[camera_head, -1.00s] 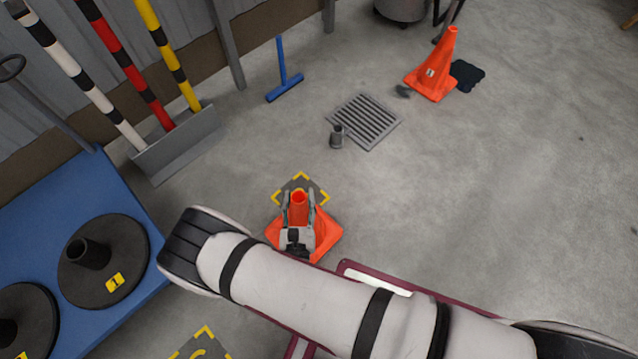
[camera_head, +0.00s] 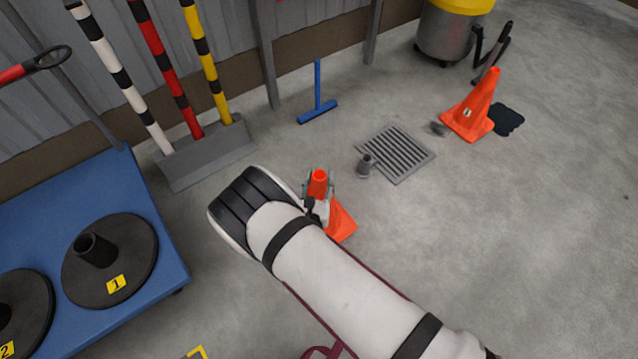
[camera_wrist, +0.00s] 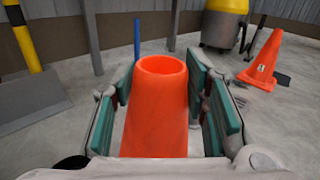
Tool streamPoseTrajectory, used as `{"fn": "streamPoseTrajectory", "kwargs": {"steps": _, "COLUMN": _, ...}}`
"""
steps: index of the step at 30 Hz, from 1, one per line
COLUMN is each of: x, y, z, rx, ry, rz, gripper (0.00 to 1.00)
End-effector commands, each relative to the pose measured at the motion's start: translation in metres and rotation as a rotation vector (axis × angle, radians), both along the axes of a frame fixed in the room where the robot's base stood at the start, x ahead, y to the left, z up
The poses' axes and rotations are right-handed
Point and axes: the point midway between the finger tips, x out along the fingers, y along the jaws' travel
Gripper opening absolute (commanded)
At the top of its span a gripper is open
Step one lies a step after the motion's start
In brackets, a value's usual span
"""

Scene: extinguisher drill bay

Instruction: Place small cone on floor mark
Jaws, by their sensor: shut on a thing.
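The small orange cone (camera_head: 341,223) is upright or nearly so, with its open top between my gripper's fingers. My gripper (camera_head: 318,186) is shut on its upper part. In the wrist view, the cone (camera_wrist: 156,110) stands between the green-padded fingers of my gripper (camera_wrist: 168,105). My arm hides part of the cone's base. I cannot tell whether the base touches the floor. The floor mark near the cone does not show now; the cone and arm cover that area. A yellow corner of another floor mark (camera_head: 197,352) shows at the bottom edge.
A larger orange cone (camera_head: 476,108) stands beside a dark patch (camera_head: 507,119). A floor drain (camera_head: 396,153) and small grey fitting (camera_head: 365,165) lie right of my gripper. A blue platform (camera_head: 50,210) holds black bases (camera_head: 130,262) at left. Striped poles stand in a grey holder (camera_head: 205,160).

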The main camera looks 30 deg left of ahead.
Motion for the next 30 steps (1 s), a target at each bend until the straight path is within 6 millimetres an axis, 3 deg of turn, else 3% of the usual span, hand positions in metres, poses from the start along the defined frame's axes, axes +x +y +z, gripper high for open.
{"fn": "streamPoseTrajectory", "kwargs": {"steps": 8, "x": 0.012, "y": 0.008, "z": -0.001, "rx": 0.003, "ry": -0.004, "rz": 0.001, "gripper": 0.0}}
{"fn": "streamPoseTrajectory", "kwargs": {"steps": 19, "x": 0.011, "y": 0.007, "z": -0.034, "rx": 0.002, "ry": -0.001, "rz": 0.0, "gripper": 0.0}}
{"fn": "streamPoseTrajectory", "kwargs": {"steps": 30, "x": 0.011, "y": 0.007, "z": -0.035, "rx": 0.001, "ry": -0.003, "rz": 0.001, "gripper": 0.0}}
